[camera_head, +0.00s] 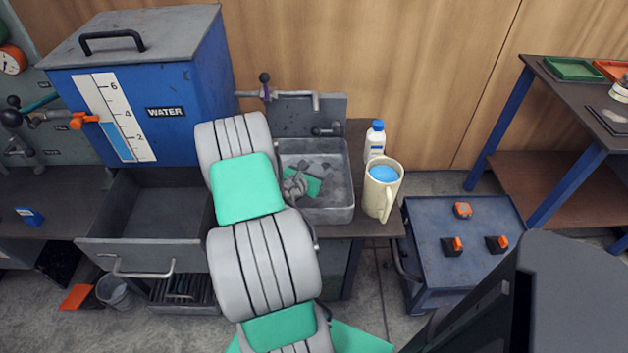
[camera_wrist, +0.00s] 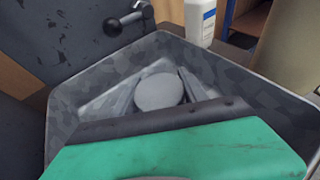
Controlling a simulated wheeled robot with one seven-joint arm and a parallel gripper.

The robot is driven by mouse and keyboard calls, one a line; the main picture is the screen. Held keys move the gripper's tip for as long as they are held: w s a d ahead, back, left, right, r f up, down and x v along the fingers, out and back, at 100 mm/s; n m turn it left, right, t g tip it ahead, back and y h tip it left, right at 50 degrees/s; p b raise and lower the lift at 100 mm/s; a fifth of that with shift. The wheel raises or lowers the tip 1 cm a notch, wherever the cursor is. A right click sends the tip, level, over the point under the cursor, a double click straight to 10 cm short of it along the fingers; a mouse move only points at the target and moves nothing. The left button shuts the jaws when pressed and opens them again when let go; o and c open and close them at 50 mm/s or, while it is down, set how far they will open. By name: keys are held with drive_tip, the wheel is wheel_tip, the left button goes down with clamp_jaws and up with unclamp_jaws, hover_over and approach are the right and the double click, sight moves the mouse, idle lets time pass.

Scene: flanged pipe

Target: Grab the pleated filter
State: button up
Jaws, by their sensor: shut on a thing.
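My gripper (camera_head: 296,186) is down inside the grey sink (camera_head: 341,203), partly hidden by my arm in the head view. In the wrist view, the gripper (camera_wrist: 158,92) is shut, with its fingers on either side of a round, flat grey piece (camera_wrist: 159,93). I take this piece to be the end of the pleated filter, but no pleats show. Its lower part is hidden, and I cannot tell whether it touches the sink floor. The sink walls (camera_wrist: 75,120) surround the gripper.
A white bottle with a blue cap (camera_head: 375,141) and a cream jug (camera_head: 381,196) stand right of the sink. A blue water tank (camera_head: 180,100) and an open drawer (camera_head: 140,248) are at left. A blue cart (camera_head: 470,270) with several orange-black parts stands at right.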

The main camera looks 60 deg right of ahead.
drive_tip(key=shift+r, duration=0.1)
clamp_jaws()
